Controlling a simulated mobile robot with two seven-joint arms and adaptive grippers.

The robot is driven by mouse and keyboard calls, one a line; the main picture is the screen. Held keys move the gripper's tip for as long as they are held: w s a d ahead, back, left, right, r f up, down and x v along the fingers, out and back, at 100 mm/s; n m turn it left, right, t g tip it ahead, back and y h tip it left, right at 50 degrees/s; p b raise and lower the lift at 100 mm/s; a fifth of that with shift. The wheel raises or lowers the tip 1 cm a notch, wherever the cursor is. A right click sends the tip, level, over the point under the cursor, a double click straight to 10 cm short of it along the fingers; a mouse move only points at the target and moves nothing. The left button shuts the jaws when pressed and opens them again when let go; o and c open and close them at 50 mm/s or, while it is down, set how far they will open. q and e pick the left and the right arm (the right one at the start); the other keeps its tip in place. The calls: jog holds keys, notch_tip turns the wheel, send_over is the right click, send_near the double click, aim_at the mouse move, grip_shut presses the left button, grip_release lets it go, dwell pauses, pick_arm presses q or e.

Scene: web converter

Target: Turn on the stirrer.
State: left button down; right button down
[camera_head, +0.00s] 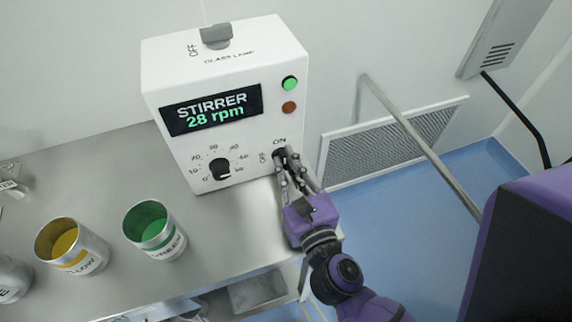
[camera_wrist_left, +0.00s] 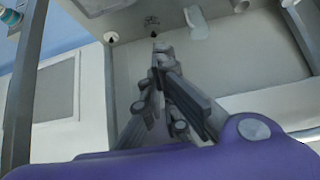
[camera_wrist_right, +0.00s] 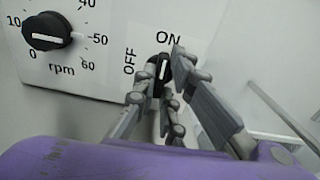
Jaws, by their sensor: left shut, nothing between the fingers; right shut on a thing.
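The stirrer box (camera_head: 225,110) is white and stands on the steel bench. Its display (camera_head: 212,110) reads "STIRRER 28 rpm", and the green lamp (camera_head: 290,83) above the orange one (camera_head: 289,107) looks bright. My right gripper (camera_head: 284,160) is shut on the small black ON/OFF switch (camera_wrist_right: 158,73) at the box's lower right. The switch's white mark stands nearly upright, towards ON. The rpm dial (camera_wrist_right: 46,31) is left of it, its mark near 50 in the right wrist view. My left gripper (camera_wrist_left: 160,50) is shut and empty, seen only in the left wrist view.
A yellow paint can (camera_head: 72,246) and a green paint can (camera_head: 154,230) stand on the bench (camera_head: 110,175), left of the box. A grey knob (camera_head: 216,36) sits on the box's top. A metal rail (camera_head: 420,145) and a wall vent (camera_head: 395,135) are at right.

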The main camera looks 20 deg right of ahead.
pick_arm(q)
jog(key=shift+f, duration=0.1)
pick_arm(e)
jog(key=shift+m, duration=0.3)
jog(key=c, duration=1.9)
grip_release()
pick_arm(q)
jog(key=shift+s, duration=0.1)
pick_arm(e)
jog(key=shift+o, duration=0.4)
notch_tip(320, 180, up, 10)
